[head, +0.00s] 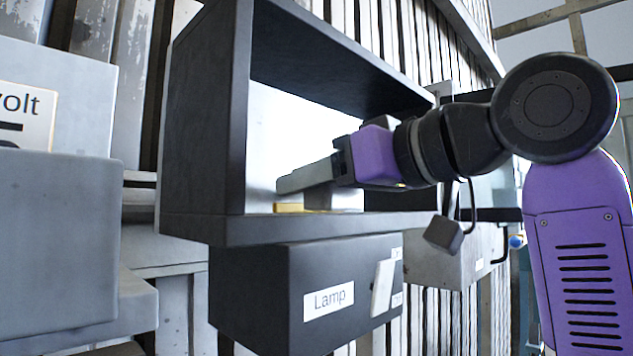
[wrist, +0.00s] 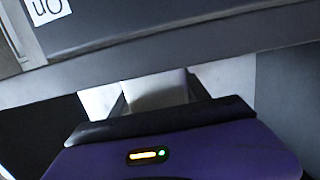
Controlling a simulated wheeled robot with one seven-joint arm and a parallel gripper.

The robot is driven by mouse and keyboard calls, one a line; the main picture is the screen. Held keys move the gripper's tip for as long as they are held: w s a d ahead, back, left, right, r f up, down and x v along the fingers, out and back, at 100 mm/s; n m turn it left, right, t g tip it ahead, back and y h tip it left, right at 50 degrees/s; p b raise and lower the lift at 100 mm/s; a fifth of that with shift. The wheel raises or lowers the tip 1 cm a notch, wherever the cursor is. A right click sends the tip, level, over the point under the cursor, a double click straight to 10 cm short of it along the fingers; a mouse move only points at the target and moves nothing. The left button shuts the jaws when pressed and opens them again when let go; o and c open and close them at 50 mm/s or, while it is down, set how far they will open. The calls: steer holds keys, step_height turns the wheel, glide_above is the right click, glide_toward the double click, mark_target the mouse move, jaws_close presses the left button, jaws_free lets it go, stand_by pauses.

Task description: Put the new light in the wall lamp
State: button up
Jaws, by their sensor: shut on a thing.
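The wall lamp is a dark open-fronted box (head: 203,130) with a bright interior, above a dark box marked "Lamp" (head: 265,300). My gripper (head: 290,184) reaches into the open box from the right, low above its floor. In the wrist view my gripper (wrist: 155,98) is shut on a pale block, which I take to be the light (wrist: 155,88). The fingers hide part of it. In the head view a small yellow piece (head: 288,207) and a pale grey part show just under the fingers; I cannot tell whether they touch the floor.
A white rocker switch (head: 383,287) sits on the "Lamp" box, and its "On" label (wrist: 45,10) shows in the wrist view. Grey boxes (head: 60,230) stand close on the left. Another grey box (head: 455,262) is behind at right. The upper space inside the open box is clear.

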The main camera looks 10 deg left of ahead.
steer(key=shift+f, duration=0.15)
steer(key=o, duration=1.4)
steer(key=shift+o, duration=0.2)
steer(key=shift+d+r, duration=0.1)
steer(key=shift+r, duration=0.1)
steer(key=b+v, duration=0.4)
steer(key=v, duration=0.6)
steer(key=shift+s+d, duration=0.15)
steer(key=shift+s, duration=0.05)
steer(key=shift+s+d+r+b, duration=0.1)
steer(key=shift+s+d+b, duration=0.2)
steer(key=shift+s+d, duration=0.2)
steer(key=shift+w, duration=0.1)
